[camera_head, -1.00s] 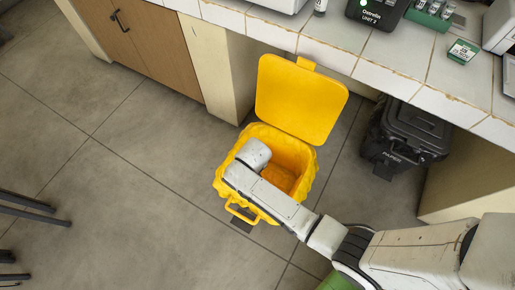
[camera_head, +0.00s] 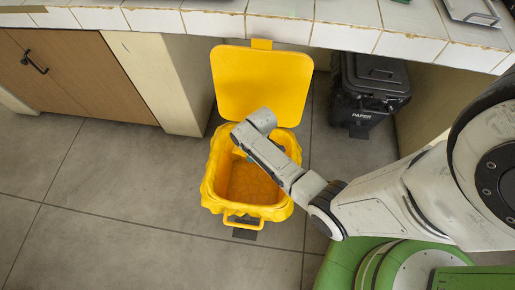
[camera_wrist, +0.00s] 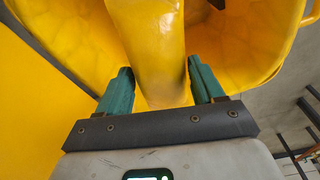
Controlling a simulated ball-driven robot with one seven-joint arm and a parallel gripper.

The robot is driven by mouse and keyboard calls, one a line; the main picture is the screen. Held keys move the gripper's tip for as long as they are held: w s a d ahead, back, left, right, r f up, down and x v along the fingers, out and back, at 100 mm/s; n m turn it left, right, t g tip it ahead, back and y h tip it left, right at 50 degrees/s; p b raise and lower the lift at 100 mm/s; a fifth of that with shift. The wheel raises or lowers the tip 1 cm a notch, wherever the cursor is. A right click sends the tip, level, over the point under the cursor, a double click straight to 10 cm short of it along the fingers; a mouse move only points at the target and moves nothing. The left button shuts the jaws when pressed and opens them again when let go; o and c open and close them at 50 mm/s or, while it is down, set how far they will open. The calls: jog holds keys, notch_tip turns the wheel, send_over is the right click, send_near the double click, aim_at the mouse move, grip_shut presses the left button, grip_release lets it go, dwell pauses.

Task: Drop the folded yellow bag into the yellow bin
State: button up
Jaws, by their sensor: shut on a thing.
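The yellow bin (camera_head: 270,211) stands on the floor with its lid (camera_head: 262,88) raised behind it and a yellow liner around its rim. The bin's yellow inside (camera_wrist: 235,50) shows behind the bag.
A black bin marked PAPER (camera_head: 368,90) stands under the tiled counter (camera_head: 275,28) at the right. A wooden cabinet (camera_head: 85,75) is at the left. The floor (camera_head: 110,200) left of the yellow bin is clear.

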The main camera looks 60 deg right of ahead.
notch_tip(320, 180, down, 5)
jog(key=b, duration=0.4)
jog(key=shift+r, duration=0.1)
jog(key=o, duration=1.1)
jog(key=shift+o, duration=0.2)
jog(key=r+p, duration=0.1)
jog(key=r, duration=0.2)
jog(key=s+r+p, duration=0.1)
jog(key=r, duration=0.3)
jog(key=r+p, duration=0.1)
jog(key=r, duration=0.2)
jog(key=shift+s+r, duration=0.2)
jog(key=shift+r, duration=0.15)
